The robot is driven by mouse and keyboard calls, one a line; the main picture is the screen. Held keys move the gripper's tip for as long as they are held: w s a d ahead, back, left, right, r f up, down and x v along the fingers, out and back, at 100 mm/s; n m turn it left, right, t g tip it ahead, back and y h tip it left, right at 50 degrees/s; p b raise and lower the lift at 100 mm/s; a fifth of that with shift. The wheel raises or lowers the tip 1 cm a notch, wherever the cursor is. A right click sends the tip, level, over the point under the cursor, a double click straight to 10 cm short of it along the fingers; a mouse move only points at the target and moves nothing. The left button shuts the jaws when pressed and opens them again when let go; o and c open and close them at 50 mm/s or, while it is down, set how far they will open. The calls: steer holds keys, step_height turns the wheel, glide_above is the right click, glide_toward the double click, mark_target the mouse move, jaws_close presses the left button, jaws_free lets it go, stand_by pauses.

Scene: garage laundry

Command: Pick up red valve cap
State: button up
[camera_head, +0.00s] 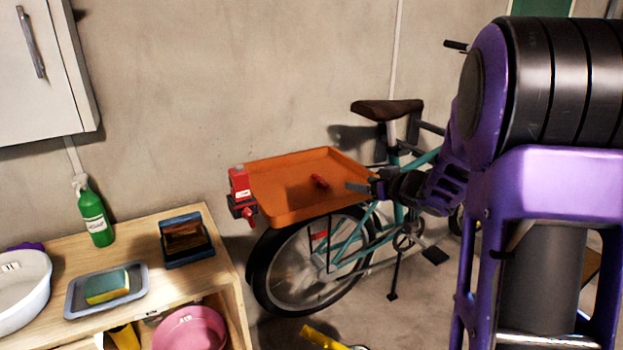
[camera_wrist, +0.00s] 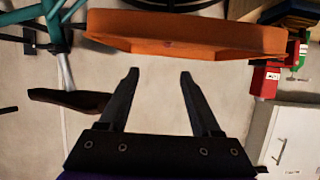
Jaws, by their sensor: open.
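A small red cap (camera_head: 319,181) lies on the floor of the orange tray (camera_head: 290,196), right of its middle. My gripper (camera_head: 357,187) is at the tray's right side, close to the rim, with the cap a short way to its left. In the wrist view my gripper (camera_wrist: 158,73) is open, with nothing between its two dark fingers. The tray (camera_wrist: 200,38) crosses the top of that view beyond the fingertips. A faint reddish spot shows on it there, too small to tell what it is.
A red container (camera_head: 239,180) and a red clamp-like tool are at the tray's left end. The tray sits above the wheel of a teal bicycle (camera_head: 345,245), whose saddle (camera_head: 387,111) rises behind my gripper. A wooden bench (camera_head: 150,240) stands at left.

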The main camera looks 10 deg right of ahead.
steer(key=a, duration=0.1)
steer(key=b, duration=0.2)
glide_toward(325, 182)
steer(key=x, duration=0.4)
steer(key=shift+w+d+f, duration=0.1)
steer(key=shift+a+b+x, duration=0.1)
steer(key=shift+b+x, duration=0.2)
steer(key=shift+x, duration=1.25)
steer(key=shift+a+b+x, duration=0.15)
steer(key=shift+b+x, duration=0.15)
steer(key=shift+x, duration=1.25)
steer(key=shift+d, duration=0.1)
steer(key=shift+c, duration=0.2)
jaws_close()
